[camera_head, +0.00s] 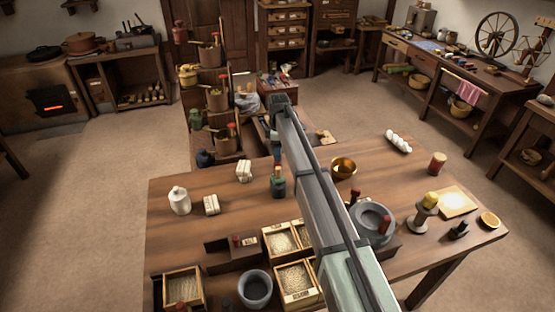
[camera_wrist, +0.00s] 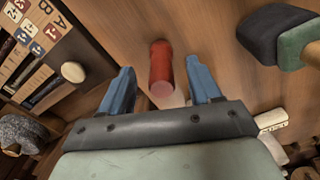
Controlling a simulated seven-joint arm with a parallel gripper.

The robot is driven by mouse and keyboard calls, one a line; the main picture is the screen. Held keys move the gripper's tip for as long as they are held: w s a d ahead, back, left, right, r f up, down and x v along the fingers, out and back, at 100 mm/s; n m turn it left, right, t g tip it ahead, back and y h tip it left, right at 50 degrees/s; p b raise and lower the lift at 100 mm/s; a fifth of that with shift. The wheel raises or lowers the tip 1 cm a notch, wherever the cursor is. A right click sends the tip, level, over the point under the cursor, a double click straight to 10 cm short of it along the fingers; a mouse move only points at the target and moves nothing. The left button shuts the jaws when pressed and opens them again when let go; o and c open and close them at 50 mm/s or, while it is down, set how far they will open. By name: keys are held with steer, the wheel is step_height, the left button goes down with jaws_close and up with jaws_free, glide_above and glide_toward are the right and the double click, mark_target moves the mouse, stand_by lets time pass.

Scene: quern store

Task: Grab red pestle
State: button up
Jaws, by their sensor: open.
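In the wrist view a red cylinder (camera_wrist: 160,66), which looks like the red pestle, stands or lies on a brown wooden surface (camera_wrist: 120,25); its paler round end faces the camera. My gripper (camera_wrist: 160,70) is open, with one blue finger on each side of the cylinder. Clear gaps show between the fingers and the red sides, so I see no grip. How deep the fingers reach along it I cannot tell. In the head view my arm reaches past the table's far edge, and the red cylinder cannot be made out there.
In the wrist view a box with lettered tiles (camera_wrist: 45,45) is at left and a dark blue-green tool (camera_wrist: 275,35) at right. In the head view the big table (camera_head: 200,183) holds a stone mortar (camera_head: 372,218), a wooden bowl (camera_head: 343,168) and a red-sided jar (camera_head: 437,163).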

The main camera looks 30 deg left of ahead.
step_height(320, 180, down, 3)
steer(key=shift+f, duration=0.2)
steer(key=c, duration=1.1)
